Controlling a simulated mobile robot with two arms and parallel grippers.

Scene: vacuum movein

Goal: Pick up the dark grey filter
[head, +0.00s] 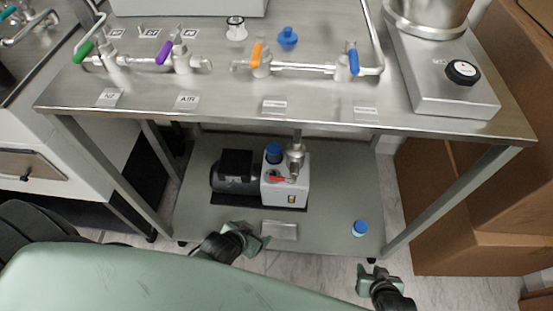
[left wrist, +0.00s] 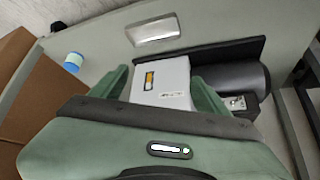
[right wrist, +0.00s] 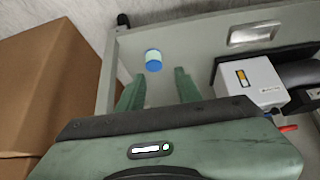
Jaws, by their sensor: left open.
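I cannot clearly pick out a dark grey filter in any view. A pump with a white body (head: 287,185) and a dark motor (head: 234,178) stands on the lower shelf (head: 325,215), with a blue-topped part (head: 273,152) and a metal fitting on top. My left gripper (head: 262,243) is in front of the shelf's front edge. In the left wrist view its fingers (left wrist: 160,85) are apart, with the white pump body (left wrist: 165,80) showing between them. My right gripper (head: 366,277) is low at the right. In the right wrist view its fingers (right wrist: 157,83) are apart and empty.
The steel tabletop (head: 215,85) above carries valves with coloured handles. Table legs flank the shelf, and cardboard boxes (head: 455,200) stand to the right.

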